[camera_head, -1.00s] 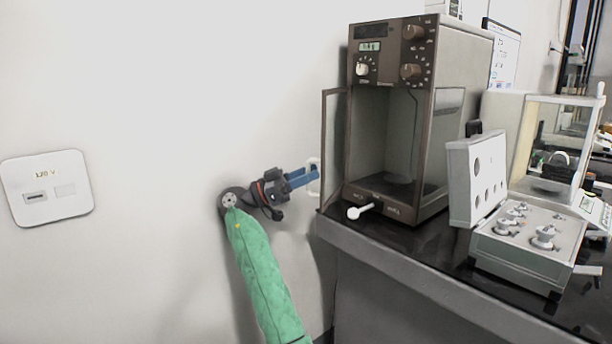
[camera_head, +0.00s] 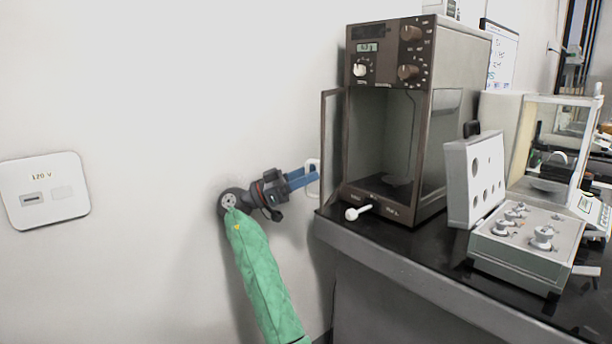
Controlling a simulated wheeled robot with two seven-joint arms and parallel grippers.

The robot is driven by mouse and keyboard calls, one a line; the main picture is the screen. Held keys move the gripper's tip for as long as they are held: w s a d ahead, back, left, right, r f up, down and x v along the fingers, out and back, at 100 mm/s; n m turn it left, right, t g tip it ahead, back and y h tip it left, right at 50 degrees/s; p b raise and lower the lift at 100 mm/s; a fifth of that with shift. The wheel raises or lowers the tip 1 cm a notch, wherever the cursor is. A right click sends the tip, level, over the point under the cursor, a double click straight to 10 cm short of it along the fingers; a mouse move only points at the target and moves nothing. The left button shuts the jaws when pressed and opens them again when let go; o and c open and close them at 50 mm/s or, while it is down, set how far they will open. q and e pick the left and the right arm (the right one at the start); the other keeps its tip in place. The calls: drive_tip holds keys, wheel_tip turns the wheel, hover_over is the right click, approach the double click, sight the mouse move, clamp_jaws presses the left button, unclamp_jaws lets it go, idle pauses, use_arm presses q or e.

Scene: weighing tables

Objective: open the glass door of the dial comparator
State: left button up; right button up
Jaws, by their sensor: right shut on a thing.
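The dial comparator (camera_head: 465,75) is a tall brown and grey cabinet with knobs and a small display above an open front chamber. Its glass door (camera_head: 324,140), thin and brown-framed, is swung out at the cabinet's left side and seen nearly edge-on. A white handle (camera_head: 313,166) shows at the door's lower left. My right gripper (camera_head: 312,177), with blue fingers, is shut on this handle from the left. The fingertips partly cover the handle. My left gripper is not in view.
The black bench top (camera_head: 400,238) has its front edge just below the door. An open weight case (camera_head: 530,240) and a glass-walled balance (camera_head: 560,140) stand at right. A wall plate (camera_head: 45,190) is at left.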

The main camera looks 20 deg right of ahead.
drive_tip(key=shift+w+r, duration=0.1)
drive_tip(key=shift+r, duration=0.2)
drive_tip(key=r, duration=0.4)
drive_tip(key=shift+d+p, duration=0.25)
drive_tip(key=shift+p, duration=0.1)
drive_tip(key=s+d+r, duration=0.6)
drive_tip(key=s+d, duration=0.1)
drive_tip(key=s, duration=0.2)
drive_tip(key=shift+d+r+p, duration=0.15)
drive_tip(key=shift+p, duration=0.3)
